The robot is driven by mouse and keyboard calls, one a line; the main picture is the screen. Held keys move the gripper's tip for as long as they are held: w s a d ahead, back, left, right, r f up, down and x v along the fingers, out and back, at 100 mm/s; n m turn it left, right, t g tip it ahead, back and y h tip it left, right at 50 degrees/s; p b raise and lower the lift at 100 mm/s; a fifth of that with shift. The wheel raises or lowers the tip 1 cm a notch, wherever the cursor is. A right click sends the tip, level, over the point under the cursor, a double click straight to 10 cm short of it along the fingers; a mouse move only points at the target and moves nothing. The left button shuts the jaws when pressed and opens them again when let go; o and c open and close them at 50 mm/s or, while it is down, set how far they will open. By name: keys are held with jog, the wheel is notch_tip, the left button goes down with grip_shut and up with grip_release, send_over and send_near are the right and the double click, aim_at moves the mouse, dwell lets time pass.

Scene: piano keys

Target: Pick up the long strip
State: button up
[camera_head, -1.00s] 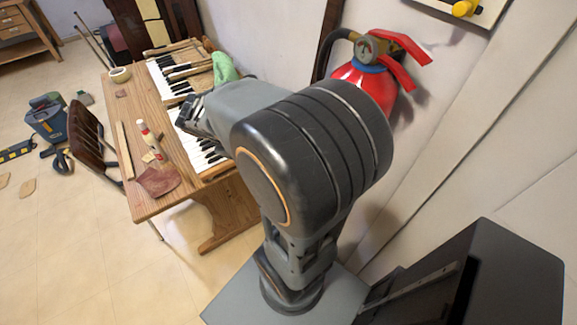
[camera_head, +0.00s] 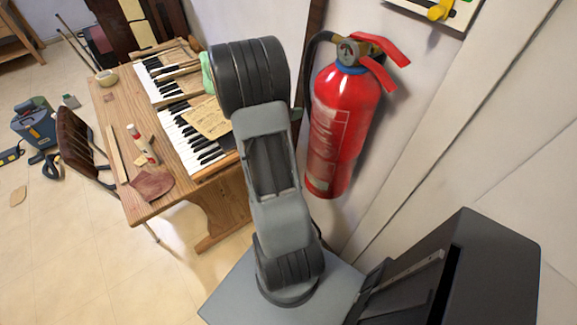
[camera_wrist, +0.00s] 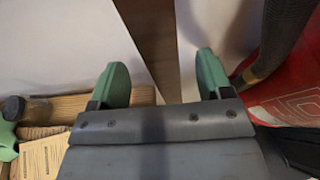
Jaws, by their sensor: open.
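A long, thin, pale wooden strip (camera_head: 116,154) lies flat along the left edge of the wooden table (camera_head: 142,208) in the head view. It is not visible in the wrist view. My gripper (camera_wrist: 160,80) shows in the wrist view with its two green fingertips wide apart and nothing between them. It is raised by the wall, facing a dark brown upright board (camera_wrist: 150,40), well apart from the strip. In the head view my arm hides most of the gripper.
A red fire extinguisher (camera_head: 342,125) hangs on the wall right of my arm. Piano keys (camera_head: 203,155) with a paper sheet (camera_head: 206,118) lie along the table's right side. A glue stick (camera_head: 142,143) and brown leather piece (camera_head: 152,185) are near the strip. A chair (camera_head: 80,140) stands left.

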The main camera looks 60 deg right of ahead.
aim_at(298, 105)
jog(key=shift+p+x, duration=0.65)
jog(key=shift+x, duration=2.25)
jog(key=shift+r, duration=0.15)
jog(key=shift+c, duration=0.3)
grip_shut()
